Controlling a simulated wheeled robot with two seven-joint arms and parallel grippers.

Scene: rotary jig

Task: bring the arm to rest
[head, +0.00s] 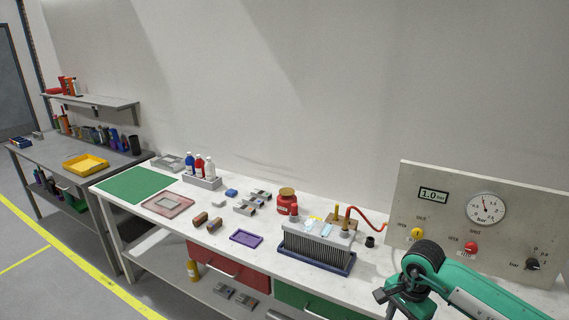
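My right arm, green with dark joints, comes in from the lower right in the head view. Its dark gripper (388,298) is near the bottom edge, in front of the white workbench (365,281). It is small and partly cut by the frame edge, so its fingers do not show clearly. I see nothing held in it. My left arm and gripper are not in view.
Behind my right arm stands a panel (408,199) with a gauge (486,208) and knobs. A finned grey block (318,246) sits in a blue tray, left of the arm. A red pot (287,203), purple tray (246,238) and green mat (137,183) lie farther left.

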